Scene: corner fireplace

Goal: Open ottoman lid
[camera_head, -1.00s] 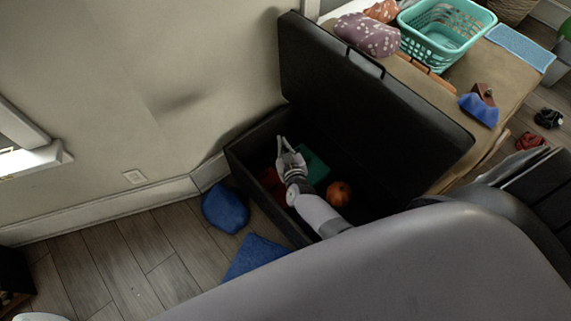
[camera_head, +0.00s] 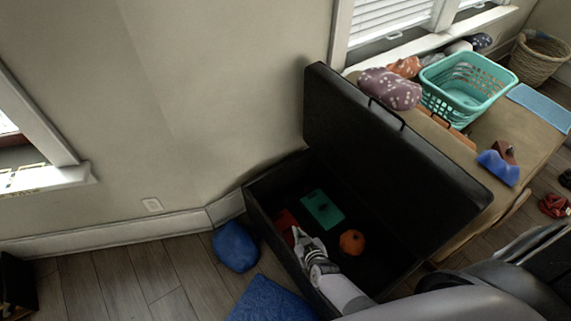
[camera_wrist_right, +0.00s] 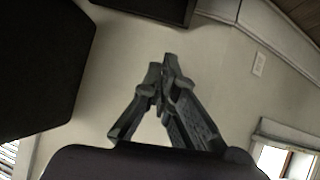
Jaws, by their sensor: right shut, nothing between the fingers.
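The black ottoman (camera_head: 262,212) stands against the wall in the head view. Its lid (camera_head: 390,150) stands raised and leans back at the bench side, with a handle (camera_head: 388,112) on its upper edge. Inside lie a green item (camera_head: 322,209), a red item (camera_head: 285,221) and an orange ball-like item (camera_head: 352,242). My right gripper (camera_head: 297,236) is shut and empty, over the near side of the open box, apart from the lid. In the right wrist view its fingers (camera_wrist_right: 166,68) meet at the tips, with a dark panel (camera_wrist_right: 40,70) at the left. My left gripper is not in view.
A cushioned bench (camera_head: 535,125) behind the lid holds a teal basket (camera_head: 468,100), a patterned pillow (camera_head: 390,88) and a blue item (camera_head: 498,167). A blue cushion (camera_head: 235,247) and a blue mat (camera_head: 268,300) lie on the floor left of the ottoman.

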